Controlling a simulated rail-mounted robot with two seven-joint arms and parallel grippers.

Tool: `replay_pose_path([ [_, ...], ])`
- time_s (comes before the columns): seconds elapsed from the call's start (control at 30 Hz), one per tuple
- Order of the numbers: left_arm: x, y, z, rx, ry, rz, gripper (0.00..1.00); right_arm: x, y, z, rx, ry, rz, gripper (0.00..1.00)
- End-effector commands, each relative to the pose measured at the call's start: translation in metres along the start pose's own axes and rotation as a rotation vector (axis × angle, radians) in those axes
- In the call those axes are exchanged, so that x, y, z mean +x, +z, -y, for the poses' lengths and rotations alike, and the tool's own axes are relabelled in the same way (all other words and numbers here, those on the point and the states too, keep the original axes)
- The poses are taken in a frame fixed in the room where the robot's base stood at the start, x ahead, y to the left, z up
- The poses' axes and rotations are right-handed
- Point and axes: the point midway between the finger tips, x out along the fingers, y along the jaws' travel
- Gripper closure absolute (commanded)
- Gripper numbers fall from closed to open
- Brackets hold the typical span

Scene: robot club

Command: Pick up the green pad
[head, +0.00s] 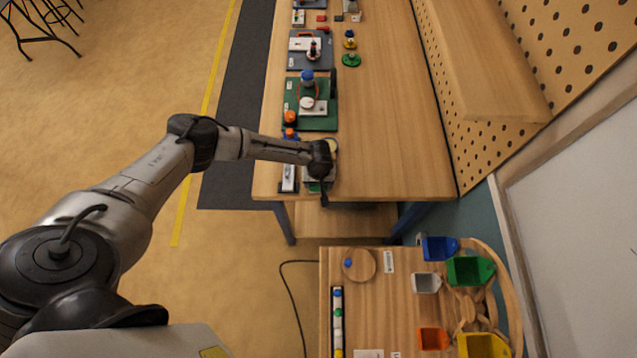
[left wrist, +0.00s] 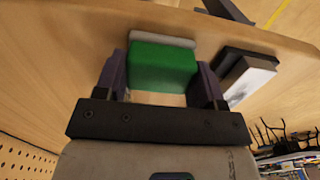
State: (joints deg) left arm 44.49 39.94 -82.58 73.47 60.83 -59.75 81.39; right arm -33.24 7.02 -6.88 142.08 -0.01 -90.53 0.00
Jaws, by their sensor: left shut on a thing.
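The green pad (left wrist: 163,68) sits between the two dark fingers of my left gripper (left wrist: 160,80) in the left wrist view. The fingers are shut on its sides. A pale grey-white strip (left wrist: 160,39) shows right behind the pad. In the head view my left gripper (head: 323,178) points down over the near end of the long wooden table (head: 385,150). My wrist hides most of the pad there. My right gripper is in neither view.
A dark block with a white top (left wrist: 248,80) lies beside the gripper. A green board (head: 318,124) with parts stands farther along the table's left side. A lower table (head: 390,310) with coloured bins is nearer. The long table's right half is clear.

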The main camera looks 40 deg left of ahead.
Motion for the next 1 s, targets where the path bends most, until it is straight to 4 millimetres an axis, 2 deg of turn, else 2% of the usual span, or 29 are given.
replay_pose_path([
  [0.27, -0.013, 0.0, 0.0, 0.0, 0.002, 0.0, 0.6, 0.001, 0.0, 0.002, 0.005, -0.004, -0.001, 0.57],
  [0.43, -0.041, -0.001, 0.0, 0.001, 0.004, -0.002, 0.6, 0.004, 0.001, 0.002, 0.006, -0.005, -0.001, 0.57],
  [0.7, -0.072, 0.037, -0.044, 0.005, 0.006, 0.001, 0.6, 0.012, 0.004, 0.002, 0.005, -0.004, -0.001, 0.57],
  [1.0, -0.1, 0.066, -0.077, 0.002, 0.004, 0.0, 0.6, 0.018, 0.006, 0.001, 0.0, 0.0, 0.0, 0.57],
])
